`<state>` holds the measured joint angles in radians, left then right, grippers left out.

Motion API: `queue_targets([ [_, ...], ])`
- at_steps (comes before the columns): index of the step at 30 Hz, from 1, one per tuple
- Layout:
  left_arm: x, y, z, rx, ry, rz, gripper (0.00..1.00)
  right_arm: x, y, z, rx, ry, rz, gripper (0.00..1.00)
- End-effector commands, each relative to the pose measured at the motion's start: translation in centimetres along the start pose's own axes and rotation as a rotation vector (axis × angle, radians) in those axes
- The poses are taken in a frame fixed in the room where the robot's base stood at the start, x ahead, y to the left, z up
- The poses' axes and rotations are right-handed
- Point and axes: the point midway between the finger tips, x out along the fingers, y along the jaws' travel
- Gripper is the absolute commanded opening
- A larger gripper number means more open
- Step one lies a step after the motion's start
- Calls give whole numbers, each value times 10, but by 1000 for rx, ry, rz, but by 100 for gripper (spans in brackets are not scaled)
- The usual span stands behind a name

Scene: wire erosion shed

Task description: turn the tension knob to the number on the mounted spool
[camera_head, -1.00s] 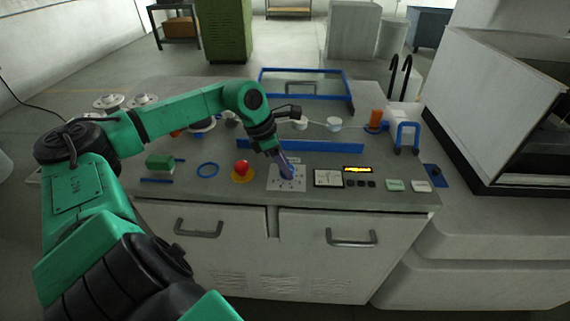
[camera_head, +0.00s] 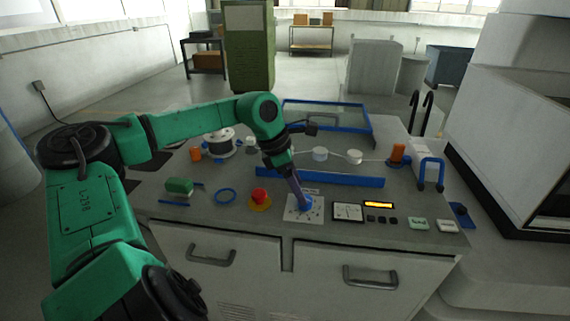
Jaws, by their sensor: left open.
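My right gripper does not show.
A red stop button (camera_head: 260,197) stands left of the dial plate. A gauge (camera_head: 348,211) and a lit orange display (camera_head: 379,205) lie to its right. A blue rail (camera_head: 330,178) runs behind it.

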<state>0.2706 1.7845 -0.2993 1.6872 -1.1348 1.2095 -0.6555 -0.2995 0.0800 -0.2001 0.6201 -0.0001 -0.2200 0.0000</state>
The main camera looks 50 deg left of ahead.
Motion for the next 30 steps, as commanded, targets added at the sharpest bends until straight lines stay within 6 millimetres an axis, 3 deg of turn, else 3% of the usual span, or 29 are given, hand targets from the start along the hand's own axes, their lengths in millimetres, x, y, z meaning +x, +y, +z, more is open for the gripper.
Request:
queue_targets([
  [2, -22, 2, -1, 0, -7, 12, 77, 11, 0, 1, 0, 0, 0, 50],
  [6, -66, 2, 0, -1, -6, 7, 77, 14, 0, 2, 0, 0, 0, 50],
  [12, -104, 1, 0, 0, -4, 3, 77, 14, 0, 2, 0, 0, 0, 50],
  [30, -108, 0, 0, 0, -3, 1, 77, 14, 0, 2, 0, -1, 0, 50],
])
